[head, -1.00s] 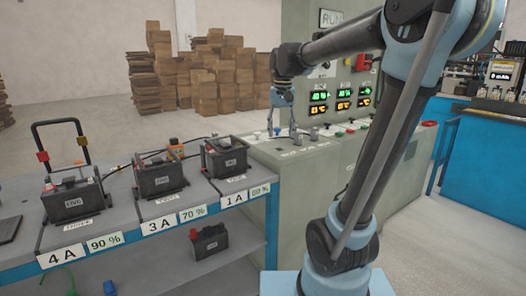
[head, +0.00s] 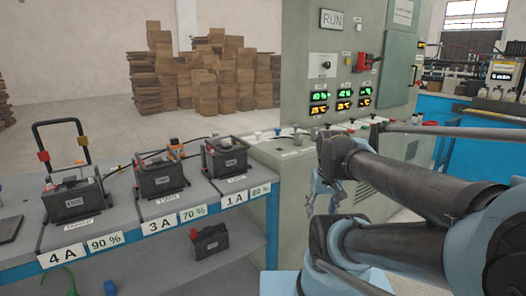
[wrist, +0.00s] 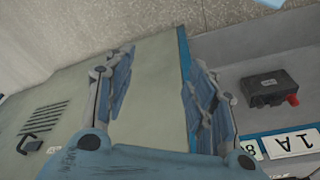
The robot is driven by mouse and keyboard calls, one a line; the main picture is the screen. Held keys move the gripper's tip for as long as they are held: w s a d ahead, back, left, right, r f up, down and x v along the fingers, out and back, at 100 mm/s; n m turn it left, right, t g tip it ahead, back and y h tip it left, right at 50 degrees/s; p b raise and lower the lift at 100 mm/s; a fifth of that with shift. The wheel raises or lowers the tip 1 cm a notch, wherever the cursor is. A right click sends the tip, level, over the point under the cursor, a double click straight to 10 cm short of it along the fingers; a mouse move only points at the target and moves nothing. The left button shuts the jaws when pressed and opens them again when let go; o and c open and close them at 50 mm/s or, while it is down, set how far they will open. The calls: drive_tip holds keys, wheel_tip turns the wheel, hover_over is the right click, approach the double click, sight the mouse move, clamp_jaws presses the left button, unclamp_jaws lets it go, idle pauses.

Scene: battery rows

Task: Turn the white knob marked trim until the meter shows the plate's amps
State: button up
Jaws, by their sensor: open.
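My gripper (head: 325,198) is open and empty, low in front of the grey console. In the wrist view the two fingers of my gripper (wrist: 160,58) stand wide apart with nothing between them. A pale knob (head: 257,135) stands at the left end of the console top, and other small knobs stand to its right. The labels are too small to read, so I cannot tell which knob is marked trim. Green and amber displays (head: 319,96) glow on the console's upright panel. White plates on the bench read 4 A (head: 66,252), 3 A (head: 160,225) and 1 A (head: 235,198).
Black batteries (head: 161,177) stand in a row on the blue-edged bench (head: 140,240). Another battery (head: 209,241) sits on the shelf below and shows in the wrist view (wrist: 270,88). A blue machine with a small dark display (head: 502,76) stands at the right. Cardboard stacks (head: 215,75) stand behind.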

drive_tip(key=shift+s+d+f, duration=0.2)
drive_tip(key=shift+s+f, duration=0.35)
drive_tip(key=shift+f, duration=0.3)
drive_tip(key=shift+w+f, duration=0.2)
drive_tip(key=shift+w, duration=0.3)
